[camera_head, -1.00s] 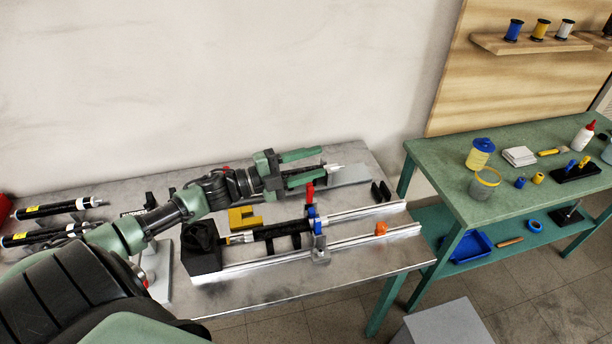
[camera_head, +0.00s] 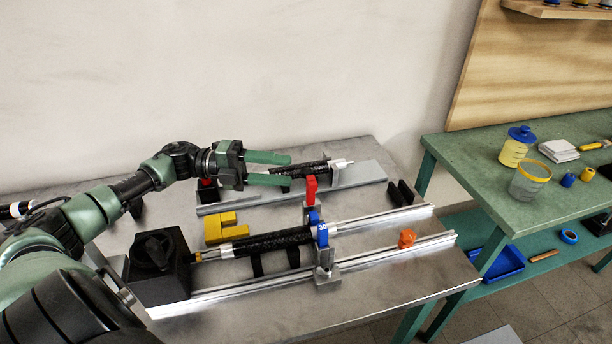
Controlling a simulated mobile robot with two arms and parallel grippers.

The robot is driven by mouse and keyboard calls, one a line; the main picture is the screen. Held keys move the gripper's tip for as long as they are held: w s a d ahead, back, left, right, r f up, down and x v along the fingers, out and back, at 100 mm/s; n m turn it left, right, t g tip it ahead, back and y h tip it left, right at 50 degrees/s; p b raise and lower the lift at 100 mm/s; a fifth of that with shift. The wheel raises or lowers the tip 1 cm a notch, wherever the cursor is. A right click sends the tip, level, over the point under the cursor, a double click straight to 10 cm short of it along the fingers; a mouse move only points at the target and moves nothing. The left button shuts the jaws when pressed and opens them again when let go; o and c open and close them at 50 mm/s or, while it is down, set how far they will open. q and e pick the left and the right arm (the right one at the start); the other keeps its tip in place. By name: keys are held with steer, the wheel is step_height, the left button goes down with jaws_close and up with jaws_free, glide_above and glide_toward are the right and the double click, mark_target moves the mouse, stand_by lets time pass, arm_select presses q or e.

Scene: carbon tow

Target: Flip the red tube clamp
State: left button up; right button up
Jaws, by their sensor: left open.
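The red tube clamp (camera_head: 311,190) stands upright as a red lever above a blue ring marked 30 (camera_head: 319,230) on the rail fixture. A black tube (camera_head: 268,241) lies through that fixture, running left to the black block (camera_head: 160,265). My left gripper (camera_head: 290,169) is open, its two green fingers pointing right. It is above and left of the red lever, with the lower fingertip close to it in the picture; I cannot tell whether they touch. Nothing shows between the fingers except a second black tube (camera_head: 305,170) behind them. My right gripper is not in view.
Two silver rails (camera_head: 390,254) run along the table, with an orange piece (camera_head: 406,238) on the front one. A yellow block (camera_head: 226,228) sits behind the tube. Black holders (camera_head: 400,193) stand at the right. A green bench (camera_head: 480,160) is beyond the table.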

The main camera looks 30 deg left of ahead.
mark_target(307, 173)
arm_select(q)
steer(key=p+x, duration=0.1)
steer(key=x, duration=0.5)
steer(key=shift+d+r, duration=0.1)
steer(key=shift+d, duration=0.05)
jaws_close()
stand_by(1.3)
